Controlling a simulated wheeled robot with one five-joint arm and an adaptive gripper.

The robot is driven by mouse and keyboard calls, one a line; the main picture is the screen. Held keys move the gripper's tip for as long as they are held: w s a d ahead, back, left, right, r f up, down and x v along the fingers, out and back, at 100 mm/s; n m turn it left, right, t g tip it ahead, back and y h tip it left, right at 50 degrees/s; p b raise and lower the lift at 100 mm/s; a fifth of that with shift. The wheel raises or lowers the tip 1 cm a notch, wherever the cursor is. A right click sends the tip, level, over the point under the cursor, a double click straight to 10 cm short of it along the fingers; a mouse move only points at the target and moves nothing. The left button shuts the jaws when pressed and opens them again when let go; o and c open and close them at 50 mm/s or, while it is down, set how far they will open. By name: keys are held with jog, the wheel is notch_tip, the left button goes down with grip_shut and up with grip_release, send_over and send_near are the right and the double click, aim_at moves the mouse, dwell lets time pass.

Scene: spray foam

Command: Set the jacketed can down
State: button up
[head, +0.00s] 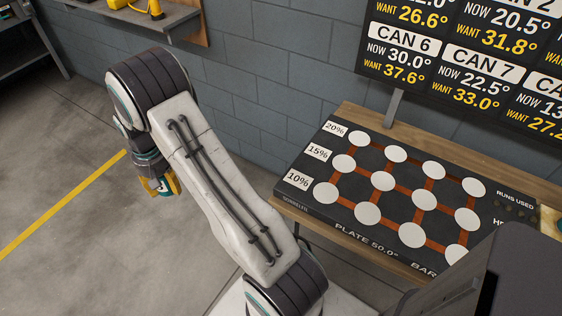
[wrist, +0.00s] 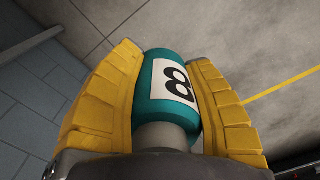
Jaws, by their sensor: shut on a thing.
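My gripper (wrist: 165,58) has two yellow ridged fingers, shut on a teal can (wrist: 158,105) with a white label bearing a black 8. One finger lies along each side of the can, and a grey neck shows at its near end. In the head view my gripper (head: 164,186) hangs at the left, over open floor and well left of the table. Only a small part of the can shows there between the fingers. A dark plate (head: 345,205) marked 50.0° lies on the wooden table, with several white discs joined by orange-brown strips.
The wooden table (head: 352,112) stands against a grey block wall. A dark sign (head: 430,62) above it lists can temperatures. A dark box (head: 510,275) fills the lower right corner. A shelf (head: 150,14) with yellow items is at upper left. The floor (head: 60,170) is clear around a yellow line.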

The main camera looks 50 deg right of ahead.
jog(key=s+d+r+m, duration=0.1)
jog(key=s+d+m, duration=0.2)
jog(key=d+m, duration=0.55)
jog(key=s+d+r+m, duration=0.2)
jog(key=s+d+m, duration=0.1)
jog(key=d, duration=1.1)
jog(key=s+d+r+m, duration=0.1)
jog(key=s+d+m, duration=0.3)
jog(key=s+d, duration=0.2)
jog(key=s+d+r+m, duration=0.1)
jog(key=s+d+m, duration=0.4)
jog(key=s+d, duration=0.1)
jog(key=s+d+r+m, duration=0.1)
jog(key=s+d+m, duration=0.4)
jog(key=s+d, duration=0.1)
jog(key=shift+s+d+b, duration=0.25)
jog(key=shift+s+b, duration=0.15)
jog(key=shift+s, duration=0.15)
jog(key=s+d+r+m, duration=0.2)
jog(key=s+m, duration=0.6)
jog(key=s, duration=0.8)
jog(key=s+d+r+m, duration=0.2)
jog(key=s+m, duration=0.5)
jog(key=s, duration=0.9)
jog(key=b, duration=0.1)
send_over(383, 181)
notch_tip(383, 181, down, 7)
jog(key=shift+r, duration=0.15)
jog(key=shift+f, duration=2.05)
jog(key=shift+f, duration=0.1)
